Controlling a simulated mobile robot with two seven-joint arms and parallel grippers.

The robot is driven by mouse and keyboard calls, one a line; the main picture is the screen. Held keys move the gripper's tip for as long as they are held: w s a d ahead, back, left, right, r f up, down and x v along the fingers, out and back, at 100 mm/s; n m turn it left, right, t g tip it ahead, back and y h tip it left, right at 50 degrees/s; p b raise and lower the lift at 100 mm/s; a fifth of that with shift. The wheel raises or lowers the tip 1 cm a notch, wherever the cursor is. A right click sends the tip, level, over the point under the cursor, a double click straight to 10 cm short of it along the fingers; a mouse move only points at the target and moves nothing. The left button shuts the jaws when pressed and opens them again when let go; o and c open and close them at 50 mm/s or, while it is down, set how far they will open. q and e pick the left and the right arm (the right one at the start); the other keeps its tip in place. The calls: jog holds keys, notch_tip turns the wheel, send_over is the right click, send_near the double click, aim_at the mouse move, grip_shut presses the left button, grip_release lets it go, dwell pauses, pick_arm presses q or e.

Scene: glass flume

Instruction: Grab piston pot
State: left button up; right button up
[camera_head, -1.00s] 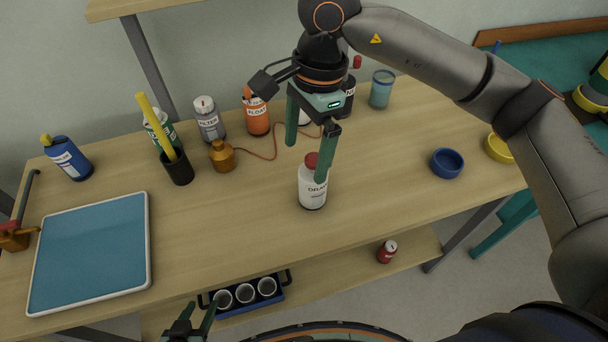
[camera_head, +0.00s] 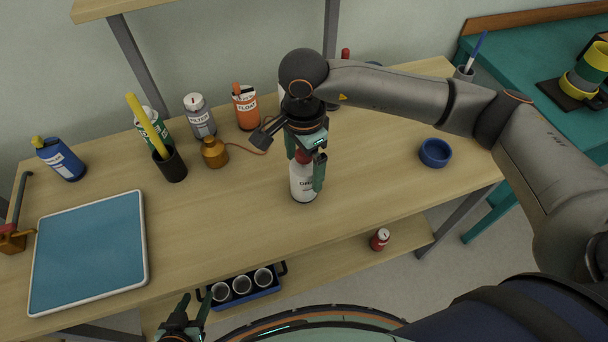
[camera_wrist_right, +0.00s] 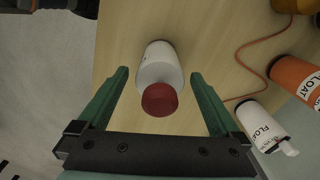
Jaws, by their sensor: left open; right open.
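No label that I can read says piston. A white bottle (camera_head: 303,184) with a red cap and dark lettering, partly hidden, stands upright on the wooden bench. My right gripper (camera_head: 305,172) is open above it, pointing down, with a finger on either side of the cap. In the right wrist view the bottle (camera_wrist_right: 160,62) and its red cap (camera_wrist_right: 159,99) show between the spread fingers, with gaps on both sides. My left gripper (camera_head: 195,302) is open and empty at the bottom, in front of the bench.
A brass pot (camera_head: 214,153) with a brown cord, an orange FLOAT bottle (camera_head: 246,108) and a grey bottle (camera_head: 200,118) stand behind, to the left. A blue ring-shaped dish (camera_head: 435,153) is right. A blue-topped tray (camera_head: 88,250) lies left. Bench around the white bottle's front is clear.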

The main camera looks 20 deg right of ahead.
jog(key=shift+f, duration=0.8)
jog(key=shift+c, duration=0.4)
jog(key=c, duration=1.3)
jog(key=shift+c, duration=0.5)
jog(key=shift+r, duration=0.15)
